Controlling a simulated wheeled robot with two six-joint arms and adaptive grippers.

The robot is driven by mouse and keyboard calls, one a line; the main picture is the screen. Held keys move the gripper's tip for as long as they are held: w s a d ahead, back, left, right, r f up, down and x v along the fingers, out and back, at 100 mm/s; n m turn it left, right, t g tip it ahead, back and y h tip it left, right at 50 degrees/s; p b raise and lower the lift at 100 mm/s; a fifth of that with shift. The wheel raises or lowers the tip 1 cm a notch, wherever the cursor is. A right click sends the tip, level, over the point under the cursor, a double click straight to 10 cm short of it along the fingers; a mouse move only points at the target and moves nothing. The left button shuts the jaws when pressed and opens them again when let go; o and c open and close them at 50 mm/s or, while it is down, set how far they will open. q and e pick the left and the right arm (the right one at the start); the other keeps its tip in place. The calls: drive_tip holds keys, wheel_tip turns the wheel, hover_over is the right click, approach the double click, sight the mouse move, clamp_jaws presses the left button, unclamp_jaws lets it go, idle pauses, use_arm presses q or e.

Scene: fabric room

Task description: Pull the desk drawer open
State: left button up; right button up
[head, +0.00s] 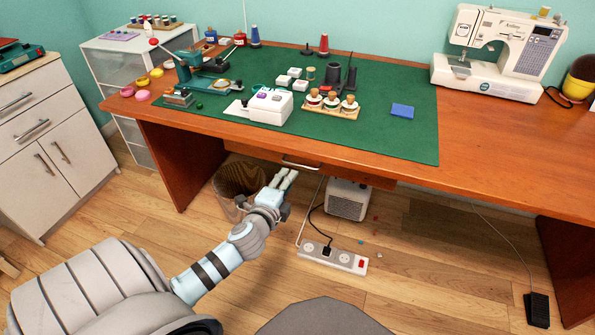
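The desk (480,177) is brown wood with a green mat on top. Its drawer (345,172) sits under the front edge of the top and looks shut. A slim metal handle (300,163) is on the drawer front. My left gripper (286,174) is just below and slightly left of the handle in the picture, with its fingers pointing up toward it. The two light fingers look a little apart, with nothing between them. I see no clear contact with the handle. My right gripper is not in view.
A power strip (333,257) and a grey heater-like box (347,200) are on the floor below the drawer. A sewing machine (500,52) stands on the desk's right.

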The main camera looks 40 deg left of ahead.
use_arm(q)
drive_tip(key=b+x, duration=0.2)
drive_tip(key=x, duration=0.7)
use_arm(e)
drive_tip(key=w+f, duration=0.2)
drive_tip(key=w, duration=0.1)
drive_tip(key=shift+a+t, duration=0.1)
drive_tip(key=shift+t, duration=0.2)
use_arm(q)
clamp_jaws()
